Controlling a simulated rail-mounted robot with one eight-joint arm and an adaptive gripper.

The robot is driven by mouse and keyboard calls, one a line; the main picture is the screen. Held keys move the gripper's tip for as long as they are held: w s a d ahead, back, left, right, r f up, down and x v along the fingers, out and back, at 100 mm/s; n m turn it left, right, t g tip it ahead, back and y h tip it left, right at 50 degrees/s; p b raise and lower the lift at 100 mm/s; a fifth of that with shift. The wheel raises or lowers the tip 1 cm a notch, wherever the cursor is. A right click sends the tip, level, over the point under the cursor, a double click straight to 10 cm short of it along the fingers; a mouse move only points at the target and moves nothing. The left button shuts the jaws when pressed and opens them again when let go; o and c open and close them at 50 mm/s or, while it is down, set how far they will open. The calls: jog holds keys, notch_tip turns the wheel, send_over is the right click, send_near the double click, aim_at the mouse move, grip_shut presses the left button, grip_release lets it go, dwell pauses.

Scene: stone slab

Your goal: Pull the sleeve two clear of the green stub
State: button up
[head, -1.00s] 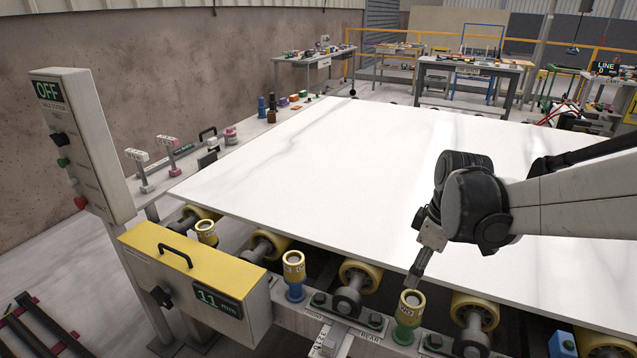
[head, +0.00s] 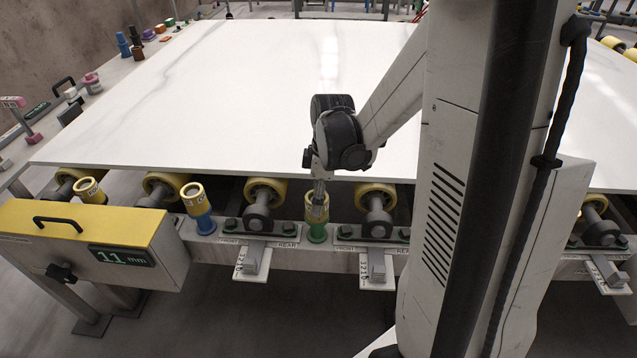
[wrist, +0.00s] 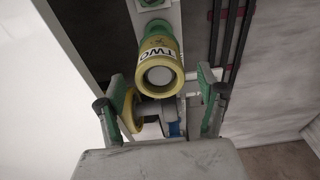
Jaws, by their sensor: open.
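Sleeve two (head: 316,212) is a yellow ring-topped sleeve on the green stub (head: 317,234), upright at the edge of the roller frame. In the wrist view the sleeve (wrist: 160,72) faces me with its round opening and a white TWO label; part of the green stub (wrist: 156,28) shows beyond it. My gripper (head: 318,190) is just above the sleeve in the head view and overlaps its top. In the wrist view my gripper (wrist: 160,88) is open, its green-padded fingers wide apart on either side of the sleeve, with gaps visible. Touching is not seen.
A blue stub with a yellow sleeve (head: 196,204) stands to the left, and another yellow sleeve (head: 90,191) is farther left. Yellow rollers (head: 265,190) flank the green stub. The white slab (head: 220,90) lies behind. A yellow-topped box (head: 90,225) is at left.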

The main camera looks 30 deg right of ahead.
jog(key=shift+w+a+f+b, duration=0.1)
jog(key=shift+a+f+b, duration=0.1)
jog(key=shift+f, duration=1)
jog(key=shift+w+a+f+b, duration=0.1)
jog(key=shift+f+b, duration=0.1)
jog(key=shift+f, duration=0.95)
jog(key=shift+c, duration=0.3)
jog(key=c, duration=1.2)
jog(key=shift+r+p, duration=2.4)
jog(key=shift+r, duration=1.25)
jog(key=shift+c, duration=0.2)
jog(key=shift+r, duration=0.1)
jog(key=shift+r+p, duration=2)
jog(key=shift+r, duration=0.9)
